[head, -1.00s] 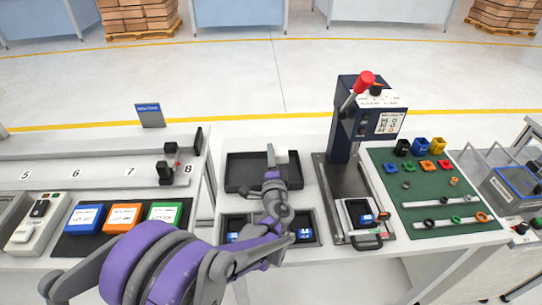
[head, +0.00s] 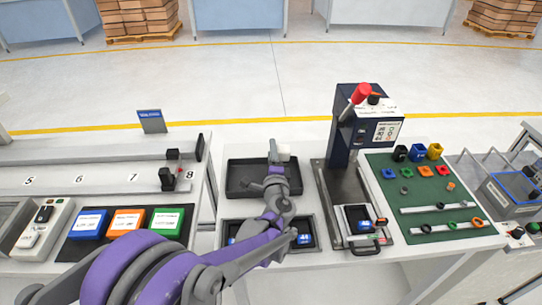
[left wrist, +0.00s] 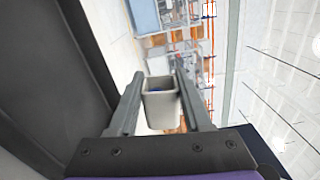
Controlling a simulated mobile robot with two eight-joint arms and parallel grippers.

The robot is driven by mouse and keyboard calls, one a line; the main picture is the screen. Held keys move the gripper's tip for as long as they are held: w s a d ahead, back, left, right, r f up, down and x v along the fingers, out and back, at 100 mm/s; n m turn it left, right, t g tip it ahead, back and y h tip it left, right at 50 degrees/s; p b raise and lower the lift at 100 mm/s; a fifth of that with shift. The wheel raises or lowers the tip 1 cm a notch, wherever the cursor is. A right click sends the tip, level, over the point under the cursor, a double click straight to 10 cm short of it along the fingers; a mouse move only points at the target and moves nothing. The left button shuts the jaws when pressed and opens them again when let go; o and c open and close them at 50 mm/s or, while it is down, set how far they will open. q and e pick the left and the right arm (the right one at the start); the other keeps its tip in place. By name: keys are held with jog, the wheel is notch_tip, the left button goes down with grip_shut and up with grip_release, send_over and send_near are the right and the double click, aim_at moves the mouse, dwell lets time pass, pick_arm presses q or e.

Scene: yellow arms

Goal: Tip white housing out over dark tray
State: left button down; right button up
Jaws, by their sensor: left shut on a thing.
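My left gripper (head: 278,152) is shut on a small white housing (head: 284,149) above the back right part of the dark tray (head: 240,182). In the left wrist view the white housing (left wrist: 160,108) sits between the two grey fingers of the left gripper (left wrist: 158,88). Its open mouth shows, and a bit of blue shows inside it. The housing is tilted over, and the wrist view looks out sideways across the hall. The dark tray looks empty where it shows; my forearm hides part of it. My right gripper is not in view.
A two-part dark bin (head: 312,240) with blue pieces lies in front, partly under my arm. A press with a red-knobbed lever (head: 361,93) stands close on the right. Beyond it lies a green mat (head: 410,196) with coloured parts. Blue, orange and green boxes (head: 127,222) are left.

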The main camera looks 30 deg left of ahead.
pick_arm(q)
jog(key=r+m, duration=0.1)
jog(key=m, duration=0.1)
jog(key=r+m, duration=0.2)
jog(key=m, duration=0.1)
jog(key=d+r+m+p, duration=0.1)
jog(key=r+m, duration=0.1)
jog(key=shift+w+m, duration=0.3)
jog(key=shift+w+d+m, duration=0.2)
jog(key=shift+d+m, duration=0.15)
jog(key=shift+m, duration=0.45)
jog(key=m, duration=0.1)
jog(key=d+m, duration=0.1)
jog(key=shift+w+r+m+b, duration=0.2)
jog(key=shift+w+m+b, duration=0.1)
jog(key=m, duration=0.1)
jog(key=d+m, duration=0.1)
jog(key=m, duration=0.1)
jog(key=w+r+m, duration=0.1)
jog(key=m, duration=0.1)
jog(key=shift+d, duration=0.3)
jog(key=shift+f, duration=0.15)
jog(key=shift+d+f, duration=0.2)
jog(key=shift+d, duration=0.05)
jog(key=s+d+f+m+t+h+p, duration=0.2)
jog(key=s+d+f+h+p, duration=0.2)
jog(key=d+f, duration=0.3)
jog(key=shift+s+d+f+m+p, duration=0.2)
jog(key=shift+s+d+m+p, duration=0.2)
jog(key=shift+s+d+p, duration=0.2)
